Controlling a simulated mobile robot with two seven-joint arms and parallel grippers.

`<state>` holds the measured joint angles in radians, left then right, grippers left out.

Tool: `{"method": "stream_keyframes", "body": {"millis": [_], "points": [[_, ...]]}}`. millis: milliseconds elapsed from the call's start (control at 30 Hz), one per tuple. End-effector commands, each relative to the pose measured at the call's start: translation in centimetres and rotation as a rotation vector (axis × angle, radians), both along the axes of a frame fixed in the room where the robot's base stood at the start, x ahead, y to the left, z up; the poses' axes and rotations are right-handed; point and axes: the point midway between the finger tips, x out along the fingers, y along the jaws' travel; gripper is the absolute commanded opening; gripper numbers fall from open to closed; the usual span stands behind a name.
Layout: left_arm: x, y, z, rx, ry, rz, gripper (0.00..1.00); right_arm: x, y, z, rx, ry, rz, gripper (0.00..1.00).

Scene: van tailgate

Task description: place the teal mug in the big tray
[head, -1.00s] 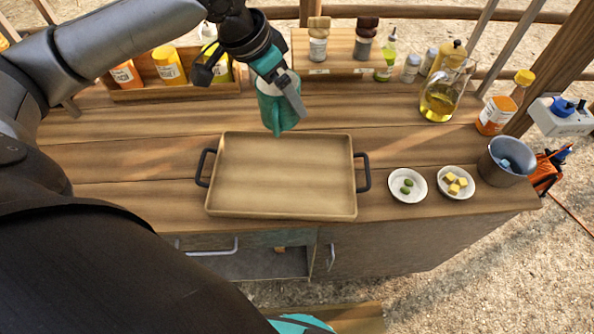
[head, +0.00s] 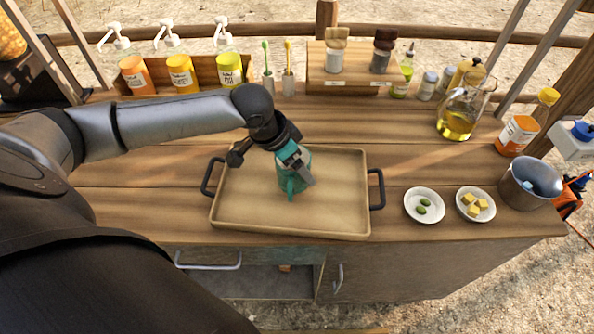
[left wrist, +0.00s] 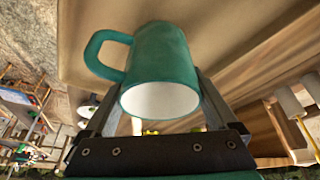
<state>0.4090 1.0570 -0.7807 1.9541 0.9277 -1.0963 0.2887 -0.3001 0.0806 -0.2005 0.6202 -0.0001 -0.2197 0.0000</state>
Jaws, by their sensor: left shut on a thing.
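My left gripper (head: 301,168) is shut on the mug. The left wrist view shows the mug (left wrist: 163,65) between the two fingers, its white inside facing the camera and its handle to the left. I cannot tell whether its base touches the tray floor. The rest of the tray is empty. My right gripper is not in view.
Right of the tray stand a dish of green olives (head: 424,218), a dish of yellow cubes (head: 461,205) and a metal pot (head: 530,182). An oil jug (head: 458,122) and a wooden shelf (head: 350,88) are behind. Pump bottles (head: 182,78) stand at the back left.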

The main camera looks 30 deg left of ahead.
Motion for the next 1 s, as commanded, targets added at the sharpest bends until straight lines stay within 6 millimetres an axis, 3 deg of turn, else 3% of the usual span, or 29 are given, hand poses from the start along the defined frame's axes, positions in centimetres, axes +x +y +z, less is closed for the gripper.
{"method": "stream_keyframes", "body": {"millis": [133, 533, 567, 600, 867, 1000], "points": [[0.0, 0.0, -2.3, 0.0, 0.001, 0.0, 0.21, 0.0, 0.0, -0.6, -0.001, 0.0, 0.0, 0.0], [0.0, 0.0, -2.6, 0.0, -0.001, 0.0, 0.21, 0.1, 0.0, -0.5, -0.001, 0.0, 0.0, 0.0], [0.0, 0.0, -2.6, 0.0, -0.001, -0.001, 0.95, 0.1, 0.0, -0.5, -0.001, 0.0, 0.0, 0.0], [0.0, 0.0, -2.6, 0.0, -0.001, -0.001, 1.0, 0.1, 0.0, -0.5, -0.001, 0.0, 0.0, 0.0], [0.0, 0.0, -2.5, 0.001, -0.001, -0.001, 1.0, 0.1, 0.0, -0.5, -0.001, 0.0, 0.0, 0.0], [-0.3, 0.3, -1.3, 0.002, -0.002, 0.0, 1.0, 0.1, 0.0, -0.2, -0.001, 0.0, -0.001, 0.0]]}}
